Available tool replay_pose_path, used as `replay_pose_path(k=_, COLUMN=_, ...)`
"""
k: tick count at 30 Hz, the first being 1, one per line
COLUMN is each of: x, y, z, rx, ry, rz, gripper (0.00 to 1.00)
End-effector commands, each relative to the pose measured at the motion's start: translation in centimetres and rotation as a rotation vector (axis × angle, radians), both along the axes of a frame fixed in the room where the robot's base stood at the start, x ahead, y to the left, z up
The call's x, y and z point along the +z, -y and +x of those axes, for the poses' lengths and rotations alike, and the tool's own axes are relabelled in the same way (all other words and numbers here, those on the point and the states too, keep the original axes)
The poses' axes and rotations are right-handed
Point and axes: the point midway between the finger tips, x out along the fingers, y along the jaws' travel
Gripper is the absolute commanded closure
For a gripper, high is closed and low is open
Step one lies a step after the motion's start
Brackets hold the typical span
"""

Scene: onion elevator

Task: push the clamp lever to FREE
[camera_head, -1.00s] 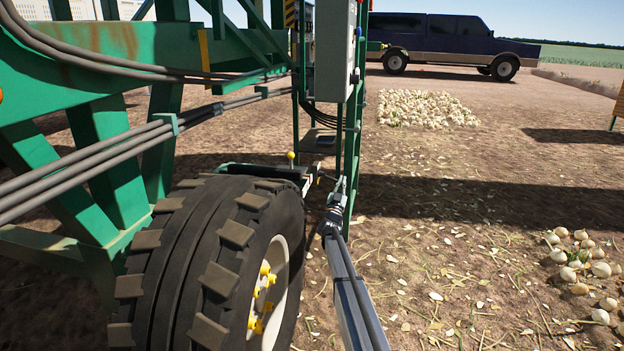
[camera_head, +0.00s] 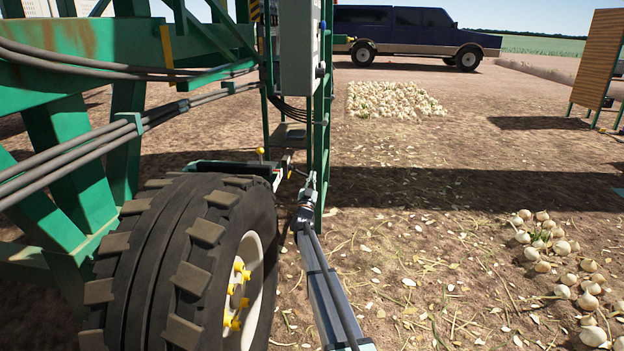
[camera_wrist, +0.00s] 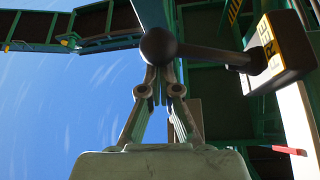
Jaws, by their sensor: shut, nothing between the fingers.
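In the wrist view the clamp lever (camera_wrist: 210,53) is a dark rod with a round ball knob (camera_wrist: 158,45) on its left end. In the head view my gripper (camera_head: 309,182) is small beside the green upright, past the big tyre. The lever cannot be made out clearly there.
The large tyre (camera_head: 185,265) stands left of my arm. A green upright (camera_head: 322,120) and a grey cabinet (camera_head: 300,45) rise by the gripper. Cables (camera_head: 110,140) run along the frame at left. Onions (camera_head: 560,265) lie on open soil at right.

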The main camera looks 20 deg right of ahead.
Motion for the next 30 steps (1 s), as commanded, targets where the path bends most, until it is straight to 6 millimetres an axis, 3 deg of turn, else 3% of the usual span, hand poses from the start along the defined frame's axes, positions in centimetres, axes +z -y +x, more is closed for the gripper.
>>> replay_pose_path(k=11, x=4.2, y=0.4, z=-1.4, rx=0.0, ry=0.002, rz=0.0, gripper=1.0)
replay_pose_path(k=21, x=0.4, y=-3.3, z=-6.6, rx=0.001, ry=0.001, rz=-0.001, gripper=1.0)
replay_pose_path(k=30, x=-1.0, y=-4.5, z=-8.2, rx=0.001, ry=0.003, rz=-0.001, gripper=1.0)
